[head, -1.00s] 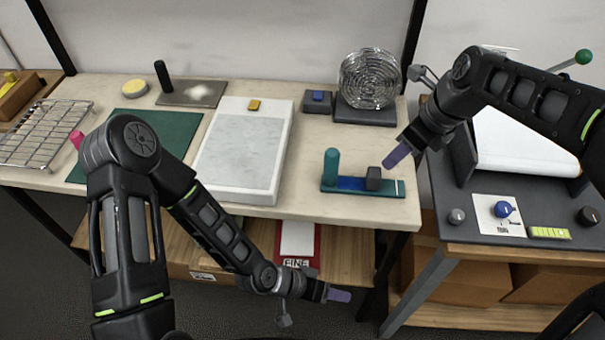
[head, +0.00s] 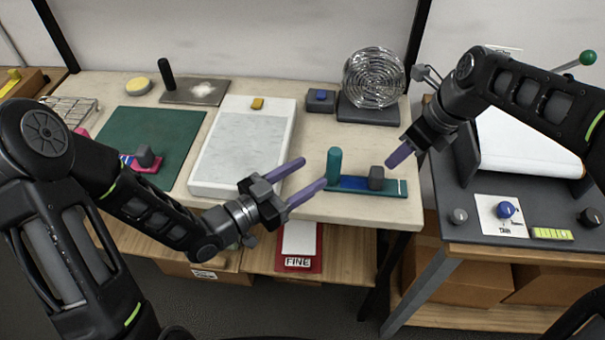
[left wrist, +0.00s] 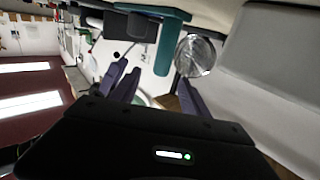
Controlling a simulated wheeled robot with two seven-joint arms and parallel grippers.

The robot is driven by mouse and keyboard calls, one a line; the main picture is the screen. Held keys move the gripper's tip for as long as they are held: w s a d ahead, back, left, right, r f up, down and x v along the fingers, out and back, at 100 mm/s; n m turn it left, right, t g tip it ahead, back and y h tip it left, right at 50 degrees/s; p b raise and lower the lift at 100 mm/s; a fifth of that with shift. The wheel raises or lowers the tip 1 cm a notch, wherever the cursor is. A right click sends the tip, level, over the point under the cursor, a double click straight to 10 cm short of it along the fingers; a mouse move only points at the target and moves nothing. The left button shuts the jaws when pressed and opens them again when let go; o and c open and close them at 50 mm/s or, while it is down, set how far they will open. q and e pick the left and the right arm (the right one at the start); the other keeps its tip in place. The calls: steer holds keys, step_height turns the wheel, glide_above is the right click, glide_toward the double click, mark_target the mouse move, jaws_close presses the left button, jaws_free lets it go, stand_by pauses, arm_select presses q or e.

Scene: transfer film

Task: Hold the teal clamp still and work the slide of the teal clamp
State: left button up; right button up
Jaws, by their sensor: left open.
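The teal clamp (head: 395,190) lies at the front right of the pale bench, with an upright teal post (head: 334,163) at its left end. Its dark grey slide block (head: 376,178) sits right of a blue strip (head: 352,182). My left gripper (head: 313,172) is open and empty, its purple fingers pointing at the post from the left, just short of it. In the left wrist view the teal post (left wrist: 170,48) and the dark block (left wrist: 137,27) show beyond the fingers. My right gripper (head: 398,155) hangs above and right of the slide block; its fingers overlap, so its opening is unclear.
A white framed slab (head: 193,180) stands left of the clamp. A coiled wire wheel on a dark base (head: 368,115) stands behind it. A pink clamp (head: 148,167) lies on the green mat (head: 178,125). A dark side table (head: 445,195) stands at the right.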

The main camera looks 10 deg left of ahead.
mark_target(329, 160)
arm_select(q)
steer(key=shift+w+a, duration=0.1)
steer(key=shift+a, duration=0.1)
steer(key=shift+x, duration=3.95)
jaws_close()
